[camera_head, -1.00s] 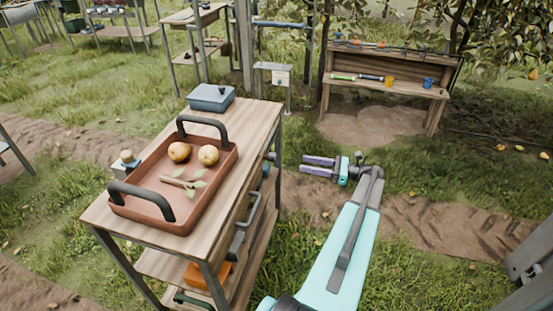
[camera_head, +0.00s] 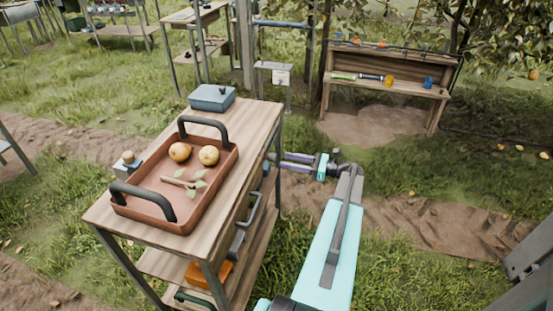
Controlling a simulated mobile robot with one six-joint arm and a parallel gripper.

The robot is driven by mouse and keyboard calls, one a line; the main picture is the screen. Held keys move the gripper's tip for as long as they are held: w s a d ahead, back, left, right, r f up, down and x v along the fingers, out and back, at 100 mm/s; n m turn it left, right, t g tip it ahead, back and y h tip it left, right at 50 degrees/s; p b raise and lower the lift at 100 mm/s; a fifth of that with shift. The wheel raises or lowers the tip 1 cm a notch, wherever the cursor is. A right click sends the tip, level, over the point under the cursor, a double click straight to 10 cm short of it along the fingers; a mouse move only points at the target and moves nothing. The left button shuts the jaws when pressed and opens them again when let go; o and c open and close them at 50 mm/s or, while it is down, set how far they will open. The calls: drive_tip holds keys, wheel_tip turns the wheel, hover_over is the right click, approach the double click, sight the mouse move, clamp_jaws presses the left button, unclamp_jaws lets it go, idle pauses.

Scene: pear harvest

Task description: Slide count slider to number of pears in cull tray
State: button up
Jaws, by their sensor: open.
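The reddish-brown tray (camera_head: 150,212) with two black handles lies on the wooden cart top. It holds two yellow-brown pears, the left pear (camera_head: 180,152) and the right pear (camera_head: 208,155), plus a leafy twig (camera_head: 185,181). A small grey block with a pale round knob (camera_head: 127,158) stands at the cart's left edge, partly hidden by the tray; I cannot tell whether it is the count slider. My gripper (camera_head: 283,161) is open and empty, its purple fingers pointing left at the cart's right side, below top level. I cannot tell whether it touches the cart.
A blue-grey box (camera_head: 212,97) sits at the cart's far end. The wooden cart top (camera_head: 240,165) has shelves below with an orange item (camera_head: 208,274) and grey handles. A wooden bench (camera_head: 390,90) with small tools stands back right. Grass and dirt between are free.

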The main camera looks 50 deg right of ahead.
sight(270, 157)
drive_tip(key=shift+p+x, duration=0.35)
drive_tip(key=shift+x, duration=2.4)
drive_tip(key=shift+r, duration=0.1)
drive_tip(key=shift+c, duration=0.2)
clamp_jaws()
